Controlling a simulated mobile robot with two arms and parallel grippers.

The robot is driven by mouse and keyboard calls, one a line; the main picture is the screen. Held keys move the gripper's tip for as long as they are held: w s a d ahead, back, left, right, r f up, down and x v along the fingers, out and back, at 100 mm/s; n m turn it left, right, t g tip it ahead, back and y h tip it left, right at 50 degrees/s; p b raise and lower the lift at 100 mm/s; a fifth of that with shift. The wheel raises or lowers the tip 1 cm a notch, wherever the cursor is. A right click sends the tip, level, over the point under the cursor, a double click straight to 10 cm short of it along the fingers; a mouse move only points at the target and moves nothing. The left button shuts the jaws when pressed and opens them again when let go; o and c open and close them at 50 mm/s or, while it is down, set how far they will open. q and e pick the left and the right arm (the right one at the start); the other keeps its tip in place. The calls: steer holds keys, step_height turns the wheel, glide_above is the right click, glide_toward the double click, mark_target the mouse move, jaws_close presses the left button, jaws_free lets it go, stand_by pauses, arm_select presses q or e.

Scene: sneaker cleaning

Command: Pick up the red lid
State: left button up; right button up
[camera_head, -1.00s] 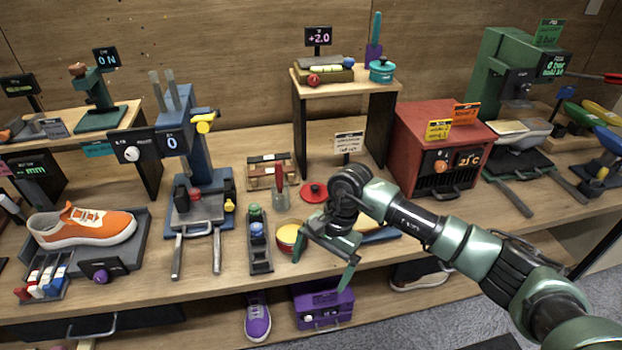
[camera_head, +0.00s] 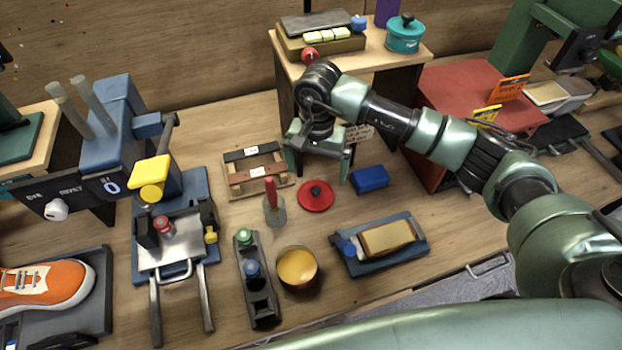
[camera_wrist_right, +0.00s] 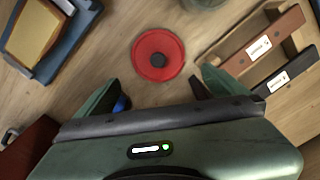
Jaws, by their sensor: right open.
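The red lid (camera_head: 316,196) is a round flat disc with a dark knob. It lies on the wooden bench in the head view, right of the glass jar with the red brush. It also shows in the right wrist view (camera_wrist_right: 158,54), lying ahead of and between the fingertips. My right gripper (camera_head: 318,170) is open and empty, above and behind the lid in the head view. Its two green fingers also show in the right wrist view (camera_wrist_right: 158,88), spread apart, with nothing between them. My left gripper is not in view.
A wooden rack (camera_head: 258,170) stands close left of the lid, the glass jar (camera_head: 275,212) in front of it. A blue block (camera_head: 369,179) is to the right. A yellow-filled cup (camera_head: 297,268) and a blue tray (camera_head: 418,250) with a sponge-like block stand nearer.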

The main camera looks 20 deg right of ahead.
mark_target(316, 190)
steer(key=shift+s+a+f+p, duration=0.1)
steer(key=shift+s+f+p, duration=0.25)
steer(key=shift+f, duration=0.3)
steer(key=shift+s+f+p, duration=0.2)
steer(key=shift+f+p, duration=0.2)
steer(key=shift+f, duration=0.2)
step_height(316, 190, down, 4)
steer(key=shift+a+r+p, duration=0.1)
steer(key=shift+a+p, duration=0.05)
steer(key=shift+p, duration=0.7)
steer(key=shift+f, duration=0.45)
steer(key=c, duration=1.1)
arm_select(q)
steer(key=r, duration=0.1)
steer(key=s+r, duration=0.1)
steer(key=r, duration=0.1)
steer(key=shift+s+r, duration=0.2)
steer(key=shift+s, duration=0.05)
arm_select(e)
steer(key=shift+r, duration=0.1)
steer(key=shift+c, duration=1)
